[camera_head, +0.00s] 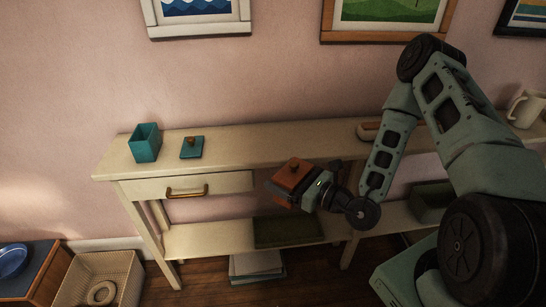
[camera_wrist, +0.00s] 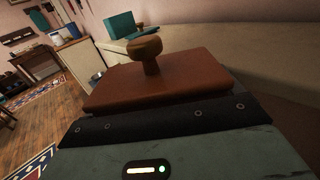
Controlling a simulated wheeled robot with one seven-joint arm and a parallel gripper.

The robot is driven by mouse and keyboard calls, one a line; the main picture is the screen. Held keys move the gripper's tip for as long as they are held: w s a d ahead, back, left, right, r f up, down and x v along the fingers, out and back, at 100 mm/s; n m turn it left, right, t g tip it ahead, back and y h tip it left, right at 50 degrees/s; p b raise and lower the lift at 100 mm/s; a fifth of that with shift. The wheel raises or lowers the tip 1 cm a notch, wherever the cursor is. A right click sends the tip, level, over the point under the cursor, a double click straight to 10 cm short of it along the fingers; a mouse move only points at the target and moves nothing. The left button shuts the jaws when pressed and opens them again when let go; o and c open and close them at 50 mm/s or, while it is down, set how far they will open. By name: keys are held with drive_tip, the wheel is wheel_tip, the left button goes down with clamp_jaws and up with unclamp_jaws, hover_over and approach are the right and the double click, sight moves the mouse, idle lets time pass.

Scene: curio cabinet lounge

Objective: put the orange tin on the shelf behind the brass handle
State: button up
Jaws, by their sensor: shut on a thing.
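My gripper (camera_head: 291,187) is shut on an orange-brown tin (camera_head: 294,172), held in the air in front of the long cream console table. In the wrist view the tin (camera_wrist: 165,84) shows a flat square top with a round wooden knob; its lower body is mostly hidden by the gripper. The brass handle (camera_head: 187,192) is on the front of a cream drawer (camera_head: 225,182) at the table's left end, left of my gripper. The drawer looks shut, and the space behind its front is hidden. The table's lower shelf (camera_head: 195,238) is seen below.
On the tabletop (camera_head: 255,144) stand an open teal box (camera_head: 145,143) and a teal lid with a knob (camera_head: 191,147). A dark green tray (camera_head: 285,232) lies on the lower shelf. A wicker basket (camera_head: 115,268) is at lower left. Tabletop room is clear right of the teal lid.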

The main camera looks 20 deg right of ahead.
drive_tip(key=s+d+f+m+t+h, duration=0.2)
drive_tip(key=d+f+m+h, duration=0.3)
drive_tip(key=f+h, duration=0.4)
drive_tip(key=shift+s+d+f+m, duration=0.25)
drive_tip(key=shift+s+f+m, duration=0.15)
drive_tip(key=shift+f+m, duration=0.1)
drive_tip(key=shift+r, duration=0.2)
